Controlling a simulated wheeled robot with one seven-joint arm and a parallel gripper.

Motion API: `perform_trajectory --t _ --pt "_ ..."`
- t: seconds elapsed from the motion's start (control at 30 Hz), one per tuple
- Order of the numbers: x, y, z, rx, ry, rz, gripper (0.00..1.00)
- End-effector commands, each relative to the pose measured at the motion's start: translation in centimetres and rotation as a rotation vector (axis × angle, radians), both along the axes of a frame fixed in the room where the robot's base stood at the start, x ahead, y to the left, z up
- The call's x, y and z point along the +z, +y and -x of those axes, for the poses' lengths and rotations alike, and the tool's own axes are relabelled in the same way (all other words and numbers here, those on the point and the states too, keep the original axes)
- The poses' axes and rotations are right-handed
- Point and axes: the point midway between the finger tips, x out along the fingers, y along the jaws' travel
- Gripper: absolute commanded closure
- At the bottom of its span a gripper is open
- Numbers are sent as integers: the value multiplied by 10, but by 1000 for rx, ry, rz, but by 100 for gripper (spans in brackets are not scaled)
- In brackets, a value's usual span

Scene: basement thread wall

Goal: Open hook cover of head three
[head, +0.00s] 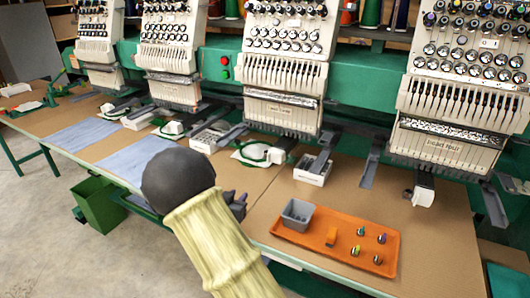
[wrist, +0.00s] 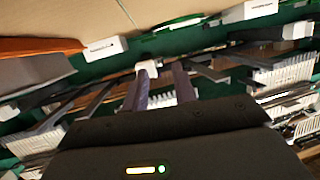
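Head three (head: 286,70) is the machine head right of centre, its small front label hard to read. Below it a white end piece (head: 275,156), apparently its hook cover, sits on the arm beside a green hoop (head: 250,154). Whether it is open or shut is too small to tell. My gripper (head: 238,199) is in front of it, lower and left, apart from it. In the wrist view my gripper (wrist: 160,70) has two dark fingers apart, with nothing held. The white piece (wrist: 147,67) shows beyond the left fingertip.
A white labelled box (head: 312,170) stands right of the hoop. An orange tray (head: 340,257) with a grey bin (head: 297,214) and several small spools lies in front. Another head (head: 470,80) is at right. Blue cloths (head: 80,135) lie left. Bare tabletop lies between gripper and hoop.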

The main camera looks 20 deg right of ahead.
Motion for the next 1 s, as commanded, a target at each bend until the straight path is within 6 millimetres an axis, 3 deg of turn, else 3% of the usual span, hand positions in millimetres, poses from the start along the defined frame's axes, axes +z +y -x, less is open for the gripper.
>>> perform_trajectory --t 0.1,0.23,0.67,1.0 --pt "20 -4 -1 -95 -91 131 73" --pt "30 -6 3 -152 -145 206 73" --pt "30 -10 2 -162 -153 214 73" --pt "31 -46 -26 -164 -153 214 73"
